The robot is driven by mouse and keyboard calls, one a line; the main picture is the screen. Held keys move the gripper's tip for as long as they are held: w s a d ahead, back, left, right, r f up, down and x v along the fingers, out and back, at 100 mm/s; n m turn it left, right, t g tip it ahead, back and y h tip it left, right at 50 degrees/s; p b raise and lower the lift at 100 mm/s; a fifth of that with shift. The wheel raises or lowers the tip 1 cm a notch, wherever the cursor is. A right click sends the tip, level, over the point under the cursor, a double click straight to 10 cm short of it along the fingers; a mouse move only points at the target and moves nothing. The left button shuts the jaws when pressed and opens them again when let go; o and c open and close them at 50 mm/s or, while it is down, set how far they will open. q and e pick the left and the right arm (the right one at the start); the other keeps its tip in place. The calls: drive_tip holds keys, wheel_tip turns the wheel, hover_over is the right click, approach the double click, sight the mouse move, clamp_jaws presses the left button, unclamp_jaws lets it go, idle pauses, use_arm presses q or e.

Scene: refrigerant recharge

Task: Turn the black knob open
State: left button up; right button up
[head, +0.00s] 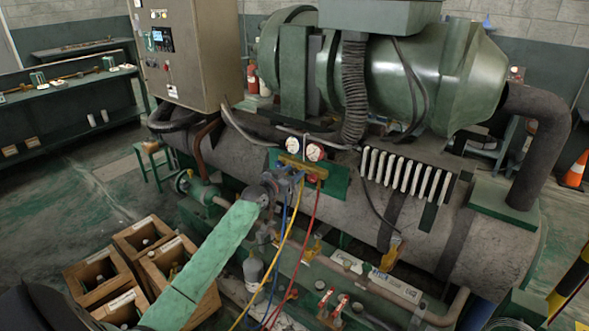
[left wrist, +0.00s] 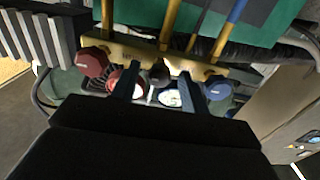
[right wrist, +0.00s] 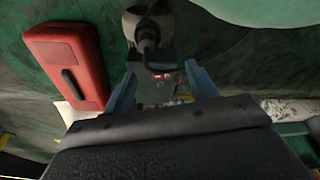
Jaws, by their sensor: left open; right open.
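A brass gauge manifold (head: 302,167) with two round gauges hangs in front of the green panel on the machine. In the left wrist view the brass manifold (left wrist: 120,50) carries a red knob (left wrist: 91,60) at one end, a blue knob (left wrist: 217,87) at the other and a dark, black-looking knob (left wrist: 159,75) in the middle. My left gripper (left wrist: 159,70) is open, its two fingers on either side of the black knob; I cannot tell whether they touch it. My right gripper (right wrist: 162,80) is open and empty.
Blue, yellow and red hoses (head: 313,220) hang from the manifold. Wooden crates (head: 145,240) stand on the floor at lower left. In the right wrist view a red case (right wrist: 68,65) lies beside the right gripper, and a grey fitting (right wrist: 148,22) with a black cable is beyond it.

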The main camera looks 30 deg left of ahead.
use_arm(q)
drive_tip(key=shift+w+r, duration=0.15)
drive_tip(key=shift+w, duration=0.2)
drive_tip(key=shift+w+f, duration=0.2)
drive_tip(key=shift+w, duration=0.1)
use_arm(e)
drive_tip(key=shift+s+d+f, duration=0.25)
drive_tip(key=shift+f, duration=0.25)
use_arm(q)
drive_tip(key=shift+d, duration=0.1)
drive_tip(key=shift+c, duration=0.5)
clamp_jaws()
use_arm(e)
drive_tip(key=shift+d, duration=0.1)
